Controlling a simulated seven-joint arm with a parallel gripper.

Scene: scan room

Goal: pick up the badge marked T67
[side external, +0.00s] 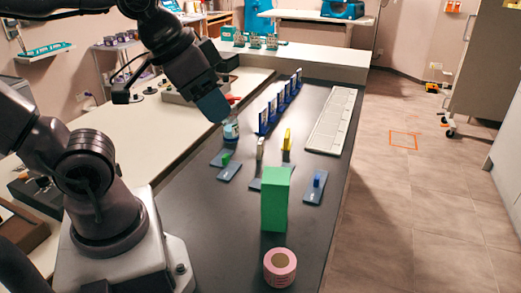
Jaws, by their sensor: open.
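No marking T67 is readable at this size, so I cannot tell which thing is that badge. A row of upright blue-and-white pieces (280,104) stands along the far middle of the dark table. Nearer are several flat blue-grey plates, one bearing a green block (226,158) and one a blue block (317,180). A yellow upright piece (287,138) and a pale upright piece (260,148) stand between them. My gripper (217,114) points down at the left of these, just above a small light-blue container (231,131). It looks empty; the gap between its fingers is hard to see.
A tall green box (275,200) stands in the near middle, with a pink tape roll (280,266) in front. A long white tray (332,120) lies along the right edge of the dark table (190,215). A white bench (130,125) adjoins on the left.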

